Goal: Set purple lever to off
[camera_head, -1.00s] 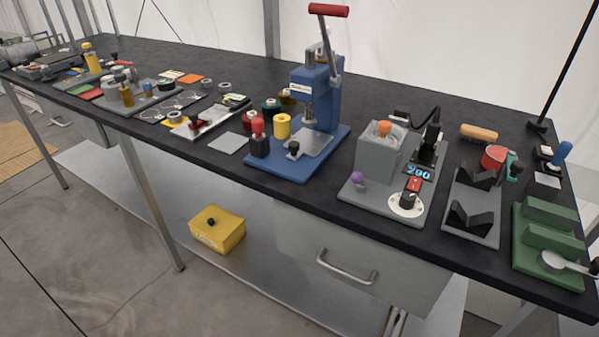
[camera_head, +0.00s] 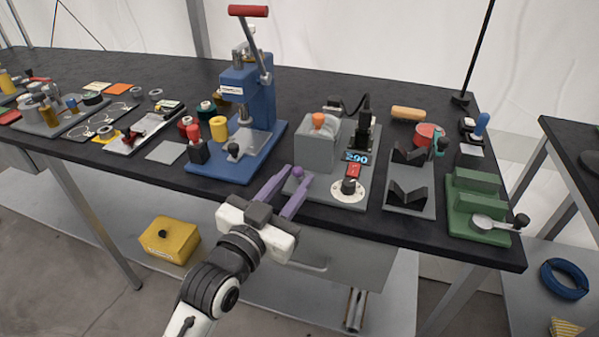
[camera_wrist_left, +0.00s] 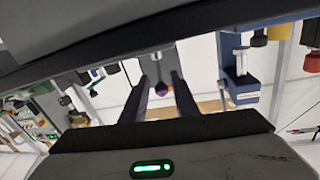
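The purple lever knob (camera_head: 298,171) sits at the front left corner of a grey soldering-type station (camera_head: 330,197) with a grey block, a dial and a blue display. My left gripper (camera_head: 293,182) is open, with its two purple-grey fingers pointing at the table's front edge and the knob close to the fingertips. My right gripper is not in view.
A blue press (camera_head: 250,100) with a red-handled lever stands left of the station. Black V-shaped holders (camera_head: 408,190) and a green fixture (camera_head: 477,205) stand right of it. A drawer handle (camera_head: 308,265) is below the table edge.

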